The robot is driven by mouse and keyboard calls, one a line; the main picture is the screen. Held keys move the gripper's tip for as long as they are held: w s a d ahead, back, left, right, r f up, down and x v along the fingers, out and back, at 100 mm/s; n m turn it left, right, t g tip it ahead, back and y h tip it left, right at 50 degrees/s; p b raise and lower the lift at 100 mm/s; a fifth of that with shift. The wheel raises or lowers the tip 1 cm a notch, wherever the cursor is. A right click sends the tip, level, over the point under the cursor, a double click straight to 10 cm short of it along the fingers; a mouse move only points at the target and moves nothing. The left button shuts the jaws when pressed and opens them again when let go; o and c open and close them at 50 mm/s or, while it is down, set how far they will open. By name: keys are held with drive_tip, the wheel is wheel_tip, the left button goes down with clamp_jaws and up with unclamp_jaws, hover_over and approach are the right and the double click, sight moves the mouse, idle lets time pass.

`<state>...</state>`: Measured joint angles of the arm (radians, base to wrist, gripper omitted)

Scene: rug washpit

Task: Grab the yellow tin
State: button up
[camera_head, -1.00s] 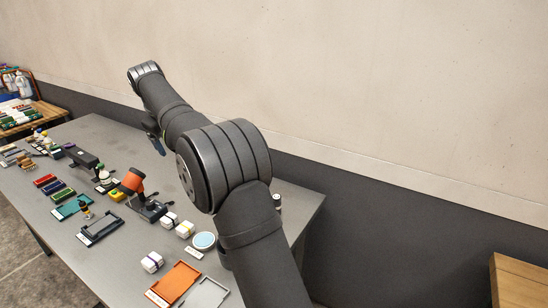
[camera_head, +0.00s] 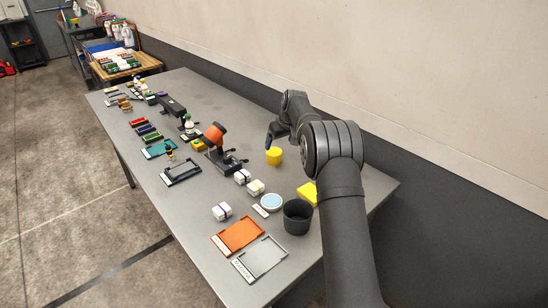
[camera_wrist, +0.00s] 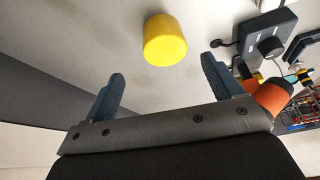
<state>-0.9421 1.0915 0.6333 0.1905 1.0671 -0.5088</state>
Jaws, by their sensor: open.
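The yellow tin (camera_head: 274,156) is a short cylinder standing on the grey table, right of the black and orange device. In the wrist view the tin (camera_wrist: 165,40) lies beyond the fingertips, between the lines of the two fingers, and apart from them. My gripper (camera_wrist: 160,78) is open and empty, with two blue fingers spread wide. In the head view my gripper (camera_head: 270,136) shows only partly beside the tin, with a blue finger just above and left of it; the arm hides the rest.
The black and orange device (camera_head: 218,145) stands left of the tin. A dark cup (camera_head: 297,216), a yellow wedge-like block (camera_head: 308,193), a round pale-blue dish (camera_head: 271,202), white wrapped blocks (camera_head: 243,177) and an orange tray (camera_head: 240,235) lie nearer. The table behind the tin is clear.

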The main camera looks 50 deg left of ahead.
sight(275, 152)
drive_tip(key=x, duration=0.8)
drive_tip(key=shift+s+a+f, duration=0.15)
drive_tip(key=shift+s+f, duration=0.15)
drive_tip(key=shift+f, duration=0.05)
drive_tip(key=c, duration=1.1)
